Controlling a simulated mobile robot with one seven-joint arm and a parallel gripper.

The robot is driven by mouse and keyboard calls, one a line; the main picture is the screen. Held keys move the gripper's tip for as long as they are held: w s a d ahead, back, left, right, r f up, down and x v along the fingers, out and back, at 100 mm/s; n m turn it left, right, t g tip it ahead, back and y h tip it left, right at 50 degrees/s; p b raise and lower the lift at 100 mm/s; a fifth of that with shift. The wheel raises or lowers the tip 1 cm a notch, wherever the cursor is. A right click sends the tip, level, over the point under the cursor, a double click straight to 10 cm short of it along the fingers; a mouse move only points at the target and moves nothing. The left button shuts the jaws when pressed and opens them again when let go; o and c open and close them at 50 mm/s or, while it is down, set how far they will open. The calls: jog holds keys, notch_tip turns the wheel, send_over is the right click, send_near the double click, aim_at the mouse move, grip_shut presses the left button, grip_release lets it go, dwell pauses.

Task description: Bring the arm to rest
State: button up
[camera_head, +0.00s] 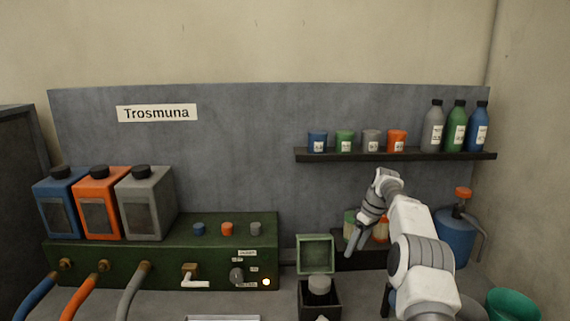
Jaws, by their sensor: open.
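My white and grey arm (420,265) rises from the bottom right, bends at the top and comes down toward the left. My gripper (355,245) hangs tilted downward in front of the grey back panel, just right of an open box with a green-framed lid (316,240). The gripper is open, with nothing seen between its fingers. Behind it, partly hidden by the arm, small green and orange containers (381,232) stand on a low dark ledge (358,262). I cannot tell the gap between the gripper and these things.
A grey-lidded jar (319,285) is in the open box. A blue jug (455,238) and a green bowl (512,304) stand right of my arm. A shelf (400,156) with cups and bottles is above. A green machine (165,255) with tanks and hoses fills the left.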

jog(key=s+a+r+m+h, duration=0.1)
jog(key=s+a+r, duration=0.1)
jog(key=r, duration=0.5)
jog(key=s+a+r, duration=0.2)
jog(key=s+r, duration=0.1)
jog(key=r, duration=0.3)
jog(key=s+a+r+m+t+h, duration=0.1)
jog(key=s+a+r+m+t, duration=0.15)
jog(key=s+r, duration=0.95)
jog(key=s+f+m+t, duration=0.1)
jog(key=s+f+m, duration=0.1)
jog(key=s, duration=1.2)
jog(key=s+a+f+m+t+h, duration=0.1)
jog(key=s+f+m, duration=0.2)
jog(key=s, duration=1.2)
jog(key=shift+f, duration=0.85)
